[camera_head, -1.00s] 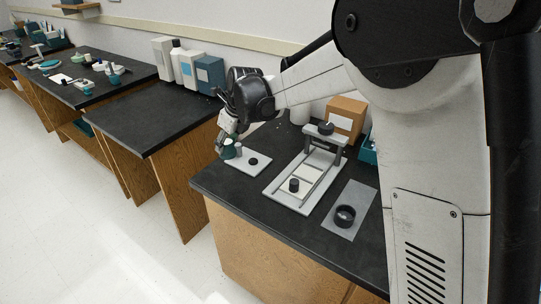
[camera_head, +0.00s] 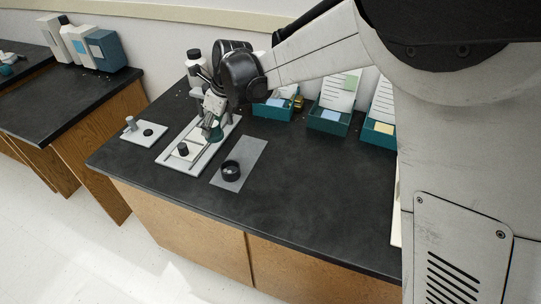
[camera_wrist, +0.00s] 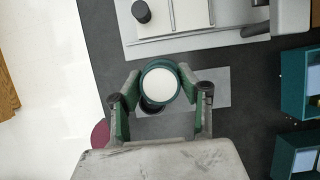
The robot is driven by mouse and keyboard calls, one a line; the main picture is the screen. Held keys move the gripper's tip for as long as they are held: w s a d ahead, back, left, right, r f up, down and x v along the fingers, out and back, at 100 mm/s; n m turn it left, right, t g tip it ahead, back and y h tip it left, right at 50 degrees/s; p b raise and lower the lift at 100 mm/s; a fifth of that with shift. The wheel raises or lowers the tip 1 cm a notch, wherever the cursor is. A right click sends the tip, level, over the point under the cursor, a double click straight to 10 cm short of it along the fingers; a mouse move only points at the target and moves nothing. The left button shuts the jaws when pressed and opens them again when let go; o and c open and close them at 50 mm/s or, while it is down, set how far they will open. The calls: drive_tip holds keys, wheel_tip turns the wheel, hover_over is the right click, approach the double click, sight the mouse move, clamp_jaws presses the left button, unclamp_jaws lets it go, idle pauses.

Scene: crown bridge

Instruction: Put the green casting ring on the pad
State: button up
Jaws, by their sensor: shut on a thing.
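My gripper (camera_wrist: 160,100) is shut on the green casting ring (camera_wrist: 160,66), a short round cup with a white filled top. In the head view the ring (camera_head: 216,135) hangs under my gripper (camera_head: 212,125), in front of the white framed stand. The grey pad (camera_head: 250,153) lies flat on the black bench just right of the stand. A black ring (camera_head: 231,171) rests on its front part. In the wrist view the green ring appears over the pad (camera_wrist: 217,92) and hides part of it and of the black ring (camera_wrist: 151,108). Its height above the pad is unclear.
The white stand (camera_head: 172,158) with a black knob (camera_head: 183,149) is left of the pad. A white plate (camera_head: 143,139) with a peg and black disc lies farther left. Teal bins (camera_head: 328,120) line the back. The bench right of the pad is clear.

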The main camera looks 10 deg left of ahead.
drive_tip(key=w+d+f, duration=0.3)
drive_tip(key=w+d, duration=0.1)
drive_tip(key=w+d+f, duration=0.3)
drive_tip(key=w+f, duration=0.1)
drive_tip(key=shift+d, duration=0.4)
drive_tip(key=shift+f+b, duration=0.3)
drive_tip(key=shift+f, duration=1.7)
drive_tip(key=shift+f, duration=0.15)
drive_tip(key=o, duration=1.3)
drive_tip(key=shift+c, duration=0.2)
drive_tip(key=w+v, duration=0.1)
drive_tip(key=v, duration=1.1)
drive_tip(key=shift+s+p, duration=0.35)
drive_tip(key=shift+s, duration=0.05)
drive_tip(key=shift+r, duration=0.2)
